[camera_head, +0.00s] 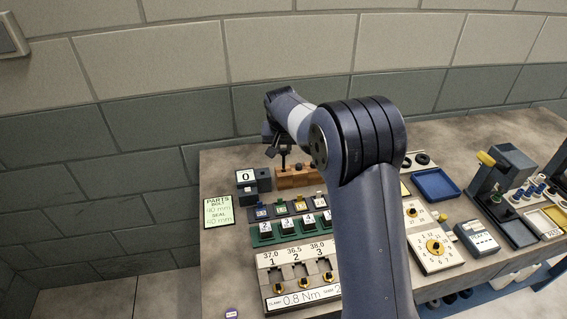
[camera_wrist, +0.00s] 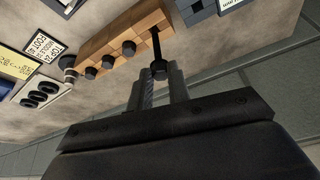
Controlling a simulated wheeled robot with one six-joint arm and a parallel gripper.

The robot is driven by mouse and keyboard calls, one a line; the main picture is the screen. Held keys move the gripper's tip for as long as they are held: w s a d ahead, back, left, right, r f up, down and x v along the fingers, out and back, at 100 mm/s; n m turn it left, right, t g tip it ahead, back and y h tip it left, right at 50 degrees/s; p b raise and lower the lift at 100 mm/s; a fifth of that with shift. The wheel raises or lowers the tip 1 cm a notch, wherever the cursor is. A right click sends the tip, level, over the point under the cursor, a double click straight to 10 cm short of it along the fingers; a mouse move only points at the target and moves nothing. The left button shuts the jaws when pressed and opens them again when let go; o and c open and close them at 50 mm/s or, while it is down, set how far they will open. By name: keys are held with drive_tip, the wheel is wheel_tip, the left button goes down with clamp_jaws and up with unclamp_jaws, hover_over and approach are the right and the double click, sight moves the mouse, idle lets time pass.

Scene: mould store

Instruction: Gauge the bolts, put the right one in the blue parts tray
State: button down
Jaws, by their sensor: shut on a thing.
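My gripper (camera_wrist: 160,85) is shut on a dark bolt (camera_wrist: 156,45), gripping it at its head with the shank pointing away from the fingers. In the head view my gripper (camera_head: 278,138) is above the left end of a wooden block (camera_head: 299,180). The block also shows in the wrist view (camera_wrist: 125,27), with several black bolt heads (camera_wrist: 107,61) along it. I cannot tell whether the held bolt's tip is clear of the block. The gauge (camera_head: 254,187) with a display reading 0 stands left of the block. The blue parts tray (camera_head: 436,184) at the right looks empty.
A green PARTS card (camera_head: 218,210) has bolt and seal lines, the bolt line seeming to read 40 mm. A green numbered rack (camera_head: 264,236) and a white numbered panel (camera_head: 297,278) stand in front. My arm hides the middle of the bench. Machines crowd the right.

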wheel_tip(320, 180, up, 10)
drive_tip(key=p, duration=0.5)
drive_tip(key=shift+r+p, duration=0.25)
drive_tip(key=shift+p, duration=0.1)
